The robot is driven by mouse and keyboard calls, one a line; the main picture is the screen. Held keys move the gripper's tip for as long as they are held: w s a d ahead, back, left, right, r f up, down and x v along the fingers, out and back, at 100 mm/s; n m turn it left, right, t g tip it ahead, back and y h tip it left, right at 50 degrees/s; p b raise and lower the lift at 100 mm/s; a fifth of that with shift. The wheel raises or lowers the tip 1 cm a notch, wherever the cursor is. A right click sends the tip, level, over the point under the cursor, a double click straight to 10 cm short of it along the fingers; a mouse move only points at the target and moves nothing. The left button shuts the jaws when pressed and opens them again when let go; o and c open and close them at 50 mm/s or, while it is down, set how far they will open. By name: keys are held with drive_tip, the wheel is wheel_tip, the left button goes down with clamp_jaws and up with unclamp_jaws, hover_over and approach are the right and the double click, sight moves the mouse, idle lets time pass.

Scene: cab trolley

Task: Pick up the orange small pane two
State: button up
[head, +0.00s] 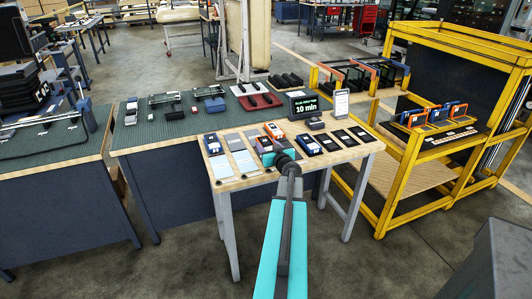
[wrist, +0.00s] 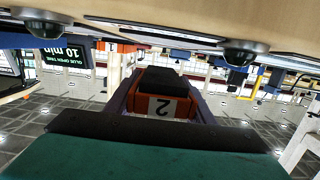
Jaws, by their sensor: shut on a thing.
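My gripper (head: 283,157) is over the front middle of the small wooden table in the head view. In the wrist view its two fingers (wrist: 164,92) stand on either side of an orange piece with a black block and a white label reading 2, the orange small pane two (wrist: 158,106). The gripper is shut on it. In the head view my gripper and arm mostly hide this piece. Whether it still touches the table, I cannot tell.
The wooden table (head: 240,181) also holds grey plates (head: 238,154), an orange piece (head: 273,130), a blue-and-orange piece (head: 307,145) and black pads (head: 346,138). A yellow trolley frame (head: 408,172) is to the right.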

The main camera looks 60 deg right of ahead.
drive_tip(key=s+d+b+v, duration=0.1)
drive_tip(key=v, duration=1.2)
drive_tip(key=shift+s+f, duration=0.2)
drive_tip(key=shift+s, duration=0.15)
drive_tip(key=shift+s+d+p, duration=0.1)
drive_tip(key=shift+s+p, duration=0.05)
drive_tip(key=shift+p, duration=0.6)
drive_tip(key=p, duration=0.3)
drive_tip(key=shift+s+a, duration=0.2)
drive_tip(key=shift+s, duration=0.2)
drive_tip(key=shift+s+a+p, duration=0.15)
drive_tip(key=shift+s+p, duration=0.1)
drive_tip(key=shift+p, duration=0.85)
drive_tip(key=shift+s+a+f+p, duration=0.1)
drive_tip(key=shift+s+a+p, duration=0.1)
drive_tip(key=shift+p, duration=0.3)
